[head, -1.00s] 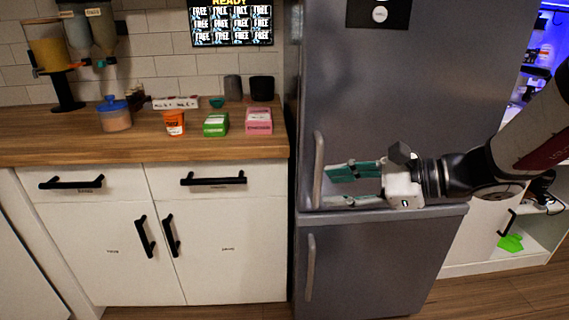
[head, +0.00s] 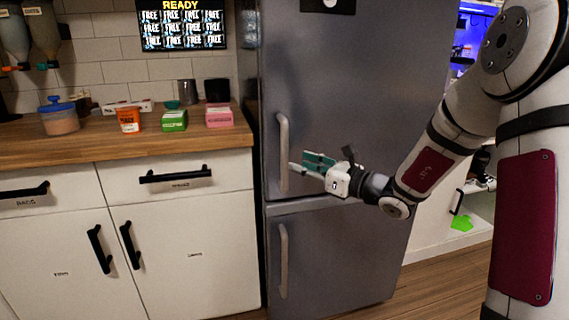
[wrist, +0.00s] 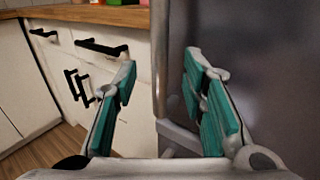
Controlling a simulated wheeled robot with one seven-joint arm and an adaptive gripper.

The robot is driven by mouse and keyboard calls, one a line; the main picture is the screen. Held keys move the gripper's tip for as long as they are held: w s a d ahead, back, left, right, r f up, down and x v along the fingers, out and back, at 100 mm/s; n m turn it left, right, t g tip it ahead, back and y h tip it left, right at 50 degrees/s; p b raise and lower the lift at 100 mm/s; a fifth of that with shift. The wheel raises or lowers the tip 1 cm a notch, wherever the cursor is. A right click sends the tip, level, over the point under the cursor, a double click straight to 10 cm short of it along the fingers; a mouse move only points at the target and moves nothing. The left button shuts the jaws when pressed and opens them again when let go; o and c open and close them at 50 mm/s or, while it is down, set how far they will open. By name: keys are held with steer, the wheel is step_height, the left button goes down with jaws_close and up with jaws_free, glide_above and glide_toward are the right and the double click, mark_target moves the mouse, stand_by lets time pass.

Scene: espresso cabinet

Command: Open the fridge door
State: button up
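The grey fridge has an upper door (head: 345,100) and a lower door (head: 335,255); both look shut. The upper door's vertical handle (head: 283,152) is near its left edge. My gripper (head: 299,163) points left at the lower half of that handle, its fingertips at the bar in the picture. In the wrist view, the teal-padded fingers of my gripper (wrist: 160,62) are spread apart. The handle bar (wrist: 160,75) shows between them, with its lower mount below. I cannot tell whether a finger touches the bar.
The lower door's handle (head: 283,260) is below my gripper. White cabinets (head: 185,250) with black handles and a wooden counter (head: 60,150) stand left of the fridge. An open lower shelf (head: 470,215) is at the right. Wooden floor (head: 440,275) is clear in front.

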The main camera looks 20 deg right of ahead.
steer(key=b, duration=0.1)
glide_above(285, 185)
steer(key=w, duration=0.1)
steer(key=shift+d, duration=0.15)
jaws_close()
